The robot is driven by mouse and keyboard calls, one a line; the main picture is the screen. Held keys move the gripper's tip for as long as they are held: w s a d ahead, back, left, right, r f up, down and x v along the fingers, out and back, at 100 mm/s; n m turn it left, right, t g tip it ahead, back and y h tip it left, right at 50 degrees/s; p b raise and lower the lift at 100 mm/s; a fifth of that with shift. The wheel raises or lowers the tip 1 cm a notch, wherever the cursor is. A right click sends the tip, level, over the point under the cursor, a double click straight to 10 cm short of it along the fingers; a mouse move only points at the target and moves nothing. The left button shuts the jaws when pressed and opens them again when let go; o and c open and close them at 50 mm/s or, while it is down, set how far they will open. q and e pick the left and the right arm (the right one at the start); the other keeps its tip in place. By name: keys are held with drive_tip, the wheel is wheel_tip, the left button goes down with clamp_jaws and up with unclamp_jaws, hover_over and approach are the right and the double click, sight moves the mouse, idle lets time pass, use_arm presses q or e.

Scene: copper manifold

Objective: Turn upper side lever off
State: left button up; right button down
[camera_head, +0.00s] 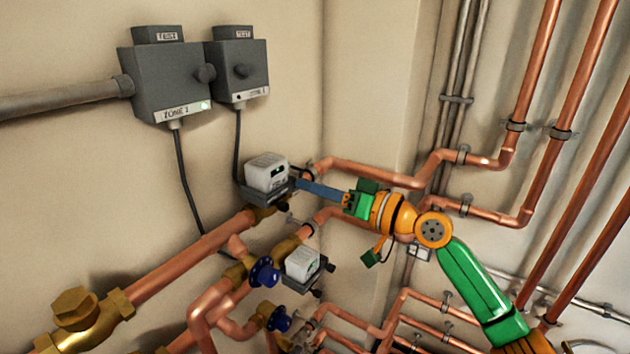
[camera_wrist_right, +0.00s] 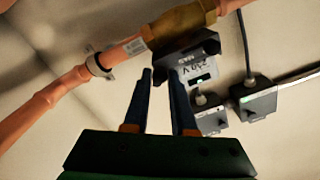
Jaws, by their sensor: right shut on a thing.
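The upper valve actuator is a white box (camera_head: 265,170) on a dark grey base, mounted on a copper pipe; it also shows upside down in the wrist view (camera_wrist_right: 196,68). My right gripper (camera_head: 299,183) reaches in from the right, its long blue fingers at the right side of this actuator. In the wrist view the fingertips (camera_wrist_right: 161,72) are a small gap apart at the dark base. They are shut on the small upper side lever, which is mostly hidden between the tips, so its angle cannot be told. My left gripper is not in view.
A second white actuator (camera_head: 302,263) sits below, near blue round handles (camera_head: 264,272). Grey boxes (camera_head: 172,83) hang on the wall with cables running down. Copper pipes (camera_head: 375,172) run close behind and below my right gripper.

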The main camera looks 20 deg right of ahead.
drive_tip(key=shift+r+m+p, duration=0.15)
drive_tip(key=shift+m+p, duration=0.85)
drive_tip(key=shift+m, duration=0.85)
drive_tip(key=shift+r+m+p, duration=0.1)
drive_tip(key=shift+m+p, duration=0.9)
drive_tip(key=shift+m, duration=0.85)
drive_tip(key=c, duration=0.7)
unclamp_jaws()
drive_tip(key=shift+f, duration=0.15)
drive_tip(key=shift+c, duration=0.2)
drive_tip(key=b+v, duration=0.3)
drive_tip(key=v, duration=0.4)
drive_tip(key=shift+b, duration=0.35)
